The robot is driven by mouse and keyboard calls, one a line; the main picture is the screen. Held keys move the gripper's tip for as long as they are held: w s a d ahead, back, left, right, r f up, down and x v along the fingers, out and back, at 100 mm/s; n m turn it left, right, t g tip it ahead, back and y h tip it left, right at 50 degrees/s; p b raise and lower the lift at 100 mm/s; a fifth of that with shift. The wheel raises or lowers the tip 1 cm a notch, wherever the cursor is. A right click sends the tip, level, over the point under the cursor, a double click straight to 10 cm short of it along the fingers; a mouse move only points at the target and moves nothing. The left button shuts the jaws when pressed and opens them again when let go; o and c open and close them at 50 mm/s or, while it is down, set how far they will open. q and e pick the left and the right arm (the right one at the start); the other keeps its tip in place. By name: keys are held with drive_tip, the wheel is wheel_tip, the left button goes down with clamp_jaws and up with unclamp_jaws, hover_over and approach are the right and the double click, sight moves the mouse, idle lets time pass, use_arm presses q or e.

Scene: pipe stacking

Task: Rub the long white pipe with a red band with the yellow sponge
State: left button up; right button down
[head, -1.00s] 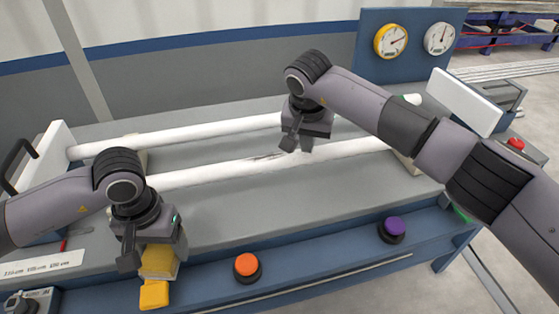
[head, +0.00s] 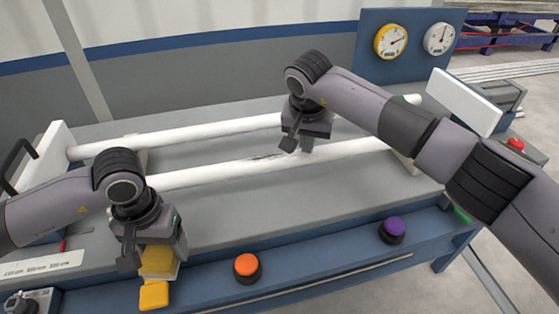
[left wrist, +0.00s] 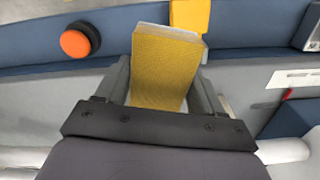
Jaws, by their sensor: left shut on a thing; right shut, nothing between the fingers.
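Two long white pipes lie across the bench, a rear pipe (head: 200,133) and a front pipe (head: 215,173). The front pipe has a dark smudge near its middle. I cannot make out a red band on either. My left gripper (head: 150,257) is shut on the yellow sponge (head: 158,262), in front of the front pipe's left part. The sponge, with a pale layer, also shows between the fingers in the left wrist view (left wrist: 165,72). My right gripper (head: 298,143) is shut and empty, over the front pipe's middle; whether it touches the pipe is unclear.
A yellow block (head: 154,295) is just below the sponge at the bench front. An orange button (head: 247,267) and a purple button (head: 393,228) stand on the blue front ledge. White end plates (head: 466,103) flank the pipes. Two gauges (head: 391,41) stand behind.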

use_arm(q)
drive_tip(key=shift+f+b, duration=0.55)
use_arm(e)
drive_tip(key=shift+f, duration=0.7)
use_arm(q)
drive_tip(key=shift+r+p, duration=1.8)
use_arm(e)
wheel_tip(320, 180, up, 6)
drive_tip(key=shift+r, duration=0.1)
